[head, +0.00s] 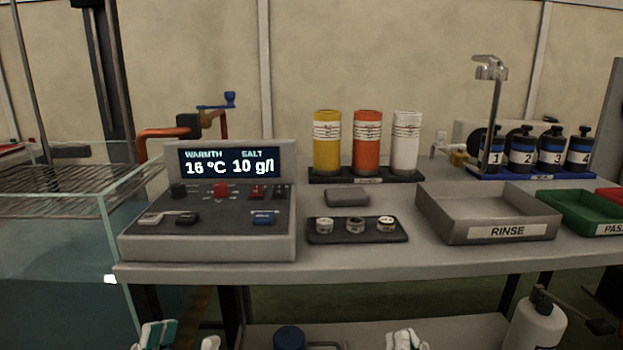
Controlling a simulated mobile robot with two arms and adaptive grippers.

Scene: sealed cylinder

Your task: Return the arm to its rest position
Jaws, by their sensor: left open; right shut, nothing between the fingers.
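My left gripper (181,338) shows only its fingertips at the bottom edge, left of centre. Its white and teal fingers stand apart, open, with nothing seen between them. My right gripper (405,340) shows at the bottom edge, right of centre, with its fingertips together and nothing held. Both are low in the picture, below the front edge of the grey bench (350,262). The rest of both arms is out of view. A yellow cylinder (327,155), an orange cylinder (367,155) and a white cylinder (405,155) stand upright in a dark rack at the back.
A control console (210,230) reads 16 °C and 10 g/l. A small tray (318,238) holds three round pieces. A RINSE tray (487,232), green tray (575,222) and numbered bottles (522,160) are right. A glass tank (60,255) is left. A white bottle (535,325) stands low right.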

